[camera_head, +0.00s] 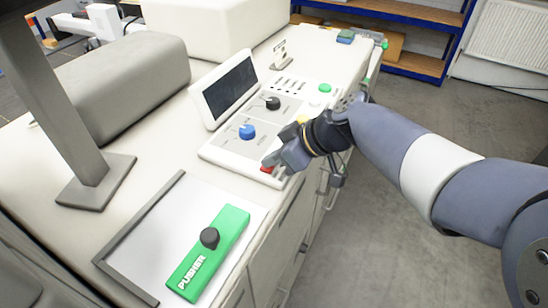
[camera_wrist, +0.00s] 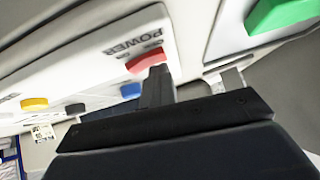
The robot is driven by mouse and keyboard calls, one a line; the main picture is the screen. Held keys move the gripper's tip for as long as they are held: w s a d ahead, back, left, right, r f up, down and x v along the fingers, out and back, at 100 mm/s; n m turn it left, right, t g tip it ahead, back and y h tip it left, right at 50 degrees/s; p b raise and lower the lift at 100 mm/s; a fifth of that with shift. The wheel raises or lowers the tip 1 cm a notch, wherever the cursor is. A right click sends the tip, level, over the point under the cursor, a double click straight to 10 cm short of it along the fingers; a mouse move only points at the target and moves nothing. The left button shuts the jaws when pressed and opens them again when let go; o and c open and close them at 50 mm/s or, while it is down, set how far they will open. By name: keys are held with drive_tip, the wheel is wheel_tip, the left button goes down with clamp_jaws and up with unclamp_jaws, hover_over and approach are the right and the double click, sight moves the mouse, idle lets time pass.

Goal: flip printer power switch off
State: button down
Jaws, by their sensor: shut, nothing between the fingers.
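The printer's white control panel (camera_head: 218,153) sits on the machine top, with a tilted dark screen. A red power switch (camera_head: 267,169) is at its near right corner, partly hidden by my gripper. In the wrist view the red switch (camera_wrist: 147,61) lies below the printed word POWER. My gripper (camera_head: 276,163) is shut and empty, with its tip at the switch. In the wrist view the dark fingers of my gripper (camera_wrist: 158,82) overlap the switch's lower right edge. I cannot tell whether they touch it.
A blue knob (camera_head: 246,131), a black knob (camera_head: 272,103) and a green button (camera_head: 325,88) are on the panel. A green pusher (camera_head: 218,248) lies on a framed plate nearer me. A grey post stands at left. The floor at right is clear.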

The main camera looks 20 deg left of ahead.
drive_tip(key=shift+w+f, duration=0.1)
drive_tip(key=shift+w, duration=0.7)
drive_tip(key=shift+r, duration=0.2)
drive_tip(key=r, duration=0.1)
drive_tip(key=r+p, duration=0.1)
drive_tip(key=r, duration=0.2)
drive_tip(key=shift+w+d+r+p, duration=0.2)
drive_tip(key=shift+w+r+p, duration=0.05)
drive_tip(key=shift+r+p, duration=0.15)
drive_tip(key=b+v, duration=0.2)
drive_tip(key=v, duration=0.7)
drive_tip(key=shift+w+d, duration=0.15)
drive_tip(key=shift+d, duration=0.1)
drive_tip(key=shift+f+b, duration=0.25)
drive_tip(key=shift+b, duration=0.15)
